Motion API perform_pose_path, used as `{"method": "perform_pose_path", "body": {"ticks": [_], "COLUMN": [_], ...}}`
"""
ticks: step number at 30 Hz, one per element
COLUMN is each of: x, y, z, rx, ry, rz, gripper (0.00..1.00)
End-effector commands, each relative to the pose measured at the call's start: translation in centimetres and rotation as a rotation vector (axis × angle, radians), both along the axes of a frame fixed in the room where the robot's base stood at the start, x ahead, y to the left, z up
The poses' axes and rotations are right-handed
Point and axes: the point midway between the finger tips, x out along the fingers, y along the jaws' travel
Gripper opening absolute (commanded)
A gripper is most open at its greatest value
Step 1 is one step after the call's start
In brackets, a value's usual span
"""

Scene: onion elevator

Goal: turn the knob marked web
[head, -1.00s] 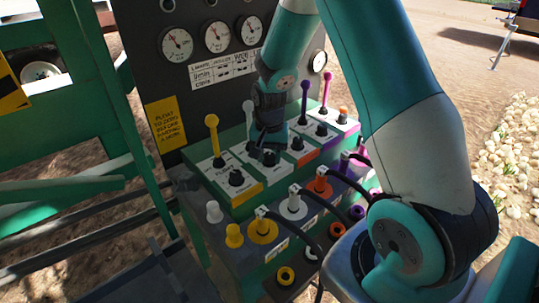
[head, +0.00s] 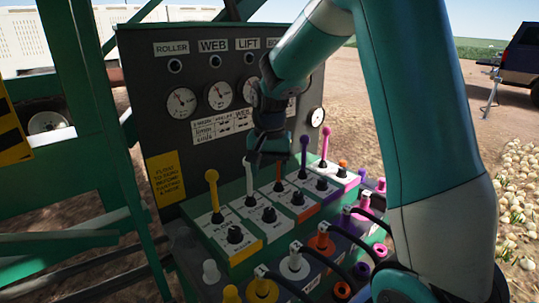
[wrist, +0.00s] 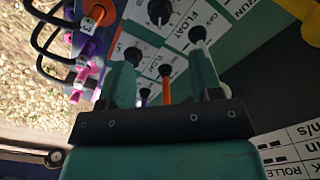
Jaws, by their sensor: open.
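A dark panel (head: 135,90) carries a WEB label (head: 213,46) above a small round fitting (head: 213,61) and a gauge (head: 219,95). Below, the sloped console has black knobs, including one on the white plate (head: 269,215) and one on the yellow plate (head: 235,234). I cannot read which knob is marked web. My gripper (head: 270,158) is above the console, over the white and orange levers, touching no knob that I can see. In the wrist view my gripper (wrist: 160,80) is open, with the orange lever (wrist: 166,85) seen between its fingers. A black knob (wrist: 160,12) lies beyond.
Tall levers stand close by: yellow (head: 212,190), white (head: 249,180), orange (head: 278,170), purple (head: 304,150) and pink (head: 325,143). Coloured couplings with black hoses (head: 296,260) line the console's front. A green frame (head: 85,130) stands at the left.

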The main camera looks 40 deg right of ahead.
Motion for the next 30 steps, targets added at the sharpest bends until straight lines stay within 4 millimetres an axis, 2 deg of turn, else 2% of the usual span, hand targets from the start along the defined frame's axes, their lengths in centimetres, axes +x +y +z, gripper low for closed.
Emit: {"method": "perform_pose_path", "body": {"ticks": [3,9,30], "x": [0.0,0.0,0.0], "y": [0.0,0.0,0.0], "z": [2.4,4.5,4.8], "rx": [-0.001,-0.001,0.0], "ry": [-0.004,-0.001,0.0], "rz": [0.0,-0.001,0.0], "gripper": [0.59,0.59,0.59]}}
